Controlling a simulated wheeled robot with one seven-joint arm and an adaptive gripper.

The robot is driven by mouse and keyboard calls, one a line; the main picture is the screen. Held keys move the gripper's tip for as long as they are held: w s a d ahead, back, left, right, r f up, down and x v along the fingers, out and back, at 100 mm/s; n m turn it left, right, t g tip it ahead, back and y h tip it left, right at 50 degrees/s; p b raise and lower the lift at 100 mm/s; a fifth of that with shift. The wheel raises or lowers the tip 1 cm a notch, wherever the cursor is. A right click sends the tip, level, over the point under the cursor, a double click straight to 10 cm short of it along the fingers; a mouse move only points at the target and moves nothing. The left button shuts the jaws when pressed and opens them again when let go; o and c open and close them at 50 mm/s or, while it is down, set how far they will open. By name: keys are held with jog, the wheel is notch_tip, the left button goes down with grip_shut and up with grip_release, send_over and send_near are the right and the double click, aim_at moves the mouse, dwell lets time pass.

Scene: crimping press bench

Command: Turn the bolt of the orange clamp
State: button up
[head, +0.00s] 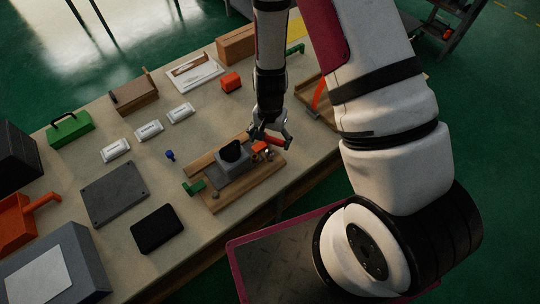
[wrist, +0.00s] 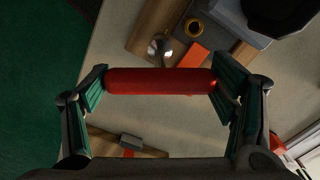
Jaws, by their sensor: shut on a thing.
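My gripper (head: 270,139) is over the wooden board near the front edge of the bench. Its two green-padded fingers, in the wrist view (wrist: 160,84), are shut on the ends of a red bar (wrist: 150,81). The bar spans the gap between them. Just beyond the bar is a shiny metal bolt end (wrist: 162,46) beside an orange block of the clamp (wrist: 197,53). The orange clamp (head: 260,147) also shows in the head view, partly behind my fingers. How the bar joins the bolt is hidden.
The wooden board (head: 258,191) carries a grey block (head: 232,167) with a dark top, and a green piece (head: 193,188) at its left. A black box (head: 157,229) and grey plate (head: 115,192) lie left.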

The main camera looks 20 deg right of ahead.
jog(key=shift+f, duration=1)
jog(key=n, duration=0.5)
jog(key=shift+n+p, duration=0.3)
jog(key=shift+p, duration=0.05)
jog(key=n, duration=0.3)
jog(key=shift+n, duration=0.4)
jog(key=n+p, duration=0.1)
jog(key=n, duration=0.4)
jog(key=shift+n, duration=0.3)
jog(key=n, duration=0.6)
jog(key=shift+n, duration=0.4)
jog(key=shift+m, duration=0.3)
jog(key=shift+m+p, duration=0.35)
jog(key=shift+m, duration=0.45)
